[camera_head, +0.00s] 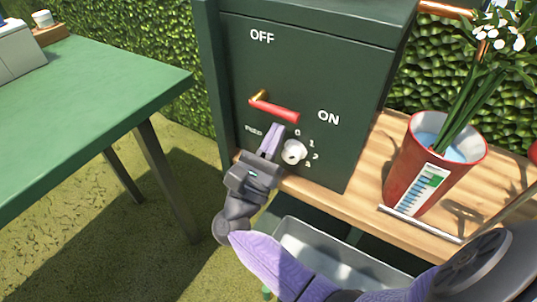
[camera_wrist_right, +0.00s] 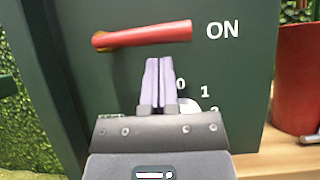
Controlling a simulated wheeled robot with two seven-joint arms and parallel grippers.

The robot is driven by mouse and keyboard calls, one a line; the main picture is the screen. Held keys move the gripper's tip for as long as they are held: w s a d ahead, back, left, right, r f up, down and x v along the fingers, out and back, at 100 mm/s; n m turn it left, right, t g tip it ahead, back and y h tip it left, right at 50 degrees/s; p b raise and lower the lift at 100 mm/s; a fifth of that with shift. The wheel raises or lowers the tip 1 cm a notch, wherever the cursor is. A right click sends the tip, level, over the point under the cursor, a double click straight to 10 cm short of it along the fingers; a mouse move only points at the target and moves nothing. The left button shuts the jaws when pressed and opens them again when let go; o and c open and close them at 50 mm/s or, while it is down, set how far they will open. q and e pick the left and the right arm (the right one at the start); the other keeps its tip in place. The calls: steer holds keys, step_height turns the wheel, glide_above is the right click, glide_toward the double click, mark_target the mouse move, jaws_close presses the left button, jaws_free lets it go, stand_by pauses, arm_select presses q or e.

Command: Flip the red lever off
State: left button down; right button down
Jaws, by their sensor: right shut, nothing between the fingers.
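The red lever (camera_head: 274,108) is on the front of a dark green box (camera_head: 325,65), with a brass pivot at its left end. It points right and slightly down, toward the ON label; the OFF label is above it. My right gripper (camera_head: 271,137) is shut and empty, just below the lever. In the right wrist view the lever (camera_wrist_right: 142,35) lies across the panel above my closed fingertips (camera_wrist_right: 159,62), with a small visible gap. My left gripper is not in view.
A white knob (camera_head: 294,152) with numbers sits right of my right gripper. A red flower pot (camera_head: 425,165) stands on the wooden shelf (camera_head: 340,200) at right. A metal trough (camera_head: 330,255) is below. A green table (camera_head: 85,105) is at left.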

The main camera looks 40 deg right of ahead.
steer(key=shift+r, duration=0.4)
steer(key=shift+s+d+r+n+t+y+p, duration=0.1)
steer(key=shift+r+n+t+y+p, duration=0.15)
steer(key=shift+n+t+p, duration=0.45)
